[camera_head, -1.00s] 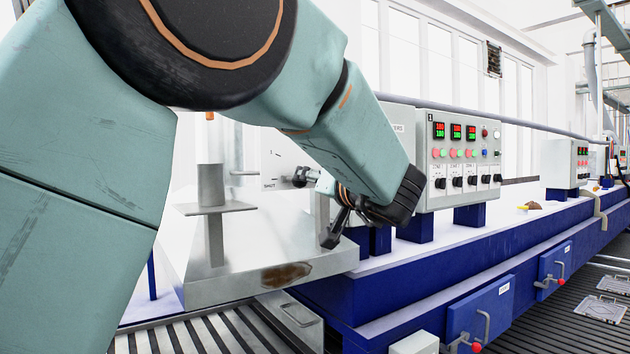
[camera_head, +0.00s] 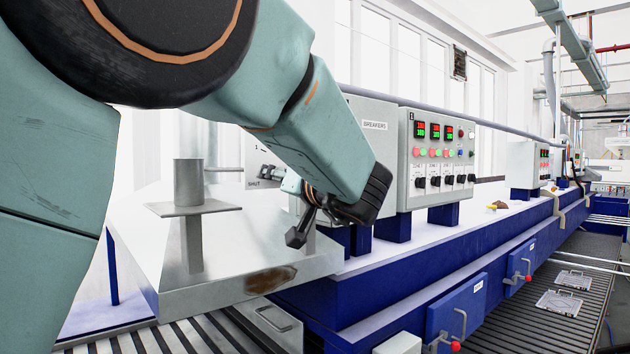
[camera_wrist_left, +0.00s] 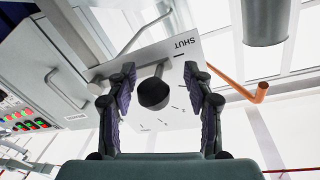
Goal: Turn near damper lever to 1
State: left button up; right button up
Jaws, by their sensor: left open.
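In the left wrist view, a dark round lever knob (camera_wrist_left: 153,94) stands in front of a white plate (camera_wrist_left: 182,112) marked SHUT, with short tick marks. The knob lies between the two spread fingers of my left gripper (camera_wrist_left: 160,76), with a visible gap on each side. In the head view, my left gripper (camera_head: 284,205) is beside the same plate (camera_head: 257,160), where SHUT and a 1 can be read. My forearm and wrist hide part of the plate, and I cannot clearly tell the lever from the far finger there. My right gripper is not in view.
A metal hood (camera_head: 215,262) with an upright cylinder (camera_head: 188,182) stands just in front of the plate. A grey control panel (camera_head: 435,190) with buttons and the breakers box (camera_head: 376,145) stand to the right. Blue doors (camera_head: 455,310) with handles line the lower front.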

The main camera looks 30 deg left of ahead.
pick_arm(q)
jog(key=shift+s+a+r, duration=0.1)
jog(key=shift+s, duration=0.2)
jog(key=shift+d+r, duration=0.1)
jog(key=shift+d, duration=0.1)
jog(key=shift+w+d+r, duration=0.1)
jog(key=shift+w+d, duration=0.05)
jog(key=shift+d, duration=0.35)
jog(key=shift+w+d, duration=0.15)
jog(key=shift+d, duration=0.35)
jog(key=shift+c, duration=0.9)
jog(key=shift+w+d, duration=0.25)
jog(key=shift+c, duration=0.7)
jog(key=shift+a, duration=0.15)
jog(key=shift+c, duration=0.8)
jog(key=shift+s+a, duration=0.4)
jog(key=shift+a, duration=0.3)
jog(key=c, duration=0.3)
jog(key=shift+f, duration=0.2)
jog(key=shift+c, duration=0.8)
jog(key=shift+w+d, duration=0.2)
jog(key=shift+w, duration=0.1)
grip_shut()
jog(key=shift+s+a, duration=0.15)
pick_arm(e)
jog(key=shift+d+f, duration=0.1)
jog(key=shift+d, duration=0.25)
